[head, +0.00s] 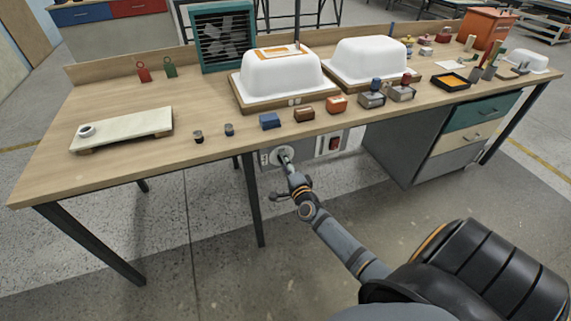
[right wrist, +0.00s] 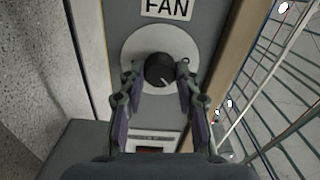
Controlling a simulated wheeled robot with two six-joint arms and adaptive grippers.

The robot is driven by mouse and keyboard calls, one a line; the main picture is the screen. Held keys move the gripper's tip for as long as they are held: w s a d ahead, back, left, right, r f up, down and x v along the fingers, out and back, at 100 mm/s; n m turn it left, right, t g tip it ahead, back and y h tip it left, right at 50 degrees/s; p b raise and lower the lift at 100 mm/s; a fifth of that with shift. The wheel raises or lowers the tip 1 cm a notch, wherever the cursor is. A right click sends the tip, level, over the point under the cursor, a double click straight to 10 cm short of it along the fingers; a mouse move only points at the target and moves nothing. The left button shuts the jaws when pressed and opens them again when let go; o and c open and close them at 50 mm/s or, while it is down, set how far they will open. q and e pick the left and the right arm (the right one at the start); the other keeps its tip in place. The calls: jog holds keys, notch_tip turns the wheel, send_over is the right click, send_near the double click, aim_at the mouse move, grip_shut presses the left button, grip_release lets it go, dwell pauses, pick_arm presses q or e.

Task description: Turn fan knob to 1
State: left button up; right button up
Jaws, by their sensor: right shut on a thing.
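The fan knob (right wrist: 159,70) is a dark round knob on a pale round plate (right wrist: 133,47), under a white FAN label (right wrist: 167,8) in the right wrist view. A short white mark on the knob points toward the lower right of that view. My right gripper (right wrist: 158,74) has one finger on each side of the knob and is shut on it. In the head view my right gripper (head: 287,160) reaches the control panel (head: 265,158) below the table's front edge and covers most of the knob. No position numbers are readable. My left gripper is not in view.
A teal box fan (head: 223,42) stands at the back of the wooden table (head: 110,92). Two white tub shells (head: 282,74) (head: 370,62) sit on boards. A red switch (head: 335,143) is to the right on the panel. A table leg (head: 253,200) stands left of my gripper.

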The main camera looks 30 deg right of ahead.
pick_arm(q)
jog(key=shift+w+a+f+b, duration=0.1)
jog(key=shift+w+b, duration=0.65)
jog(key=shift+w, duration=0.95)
pick_arm(e)
jog(key=shift+f+m, duration=0.1)
jog(key=shift+m, duration=4.3)
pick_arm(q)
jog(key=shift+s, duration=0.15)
pick_arm(e)
jog(key=o, duration=1.2)
jog(key=shift+c, duration=0.2)
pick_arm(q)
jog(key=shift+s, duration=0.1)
pick_arm(e)
jog(key=v, duration=1.2)
jog(key=shift+f, duration=0.1)
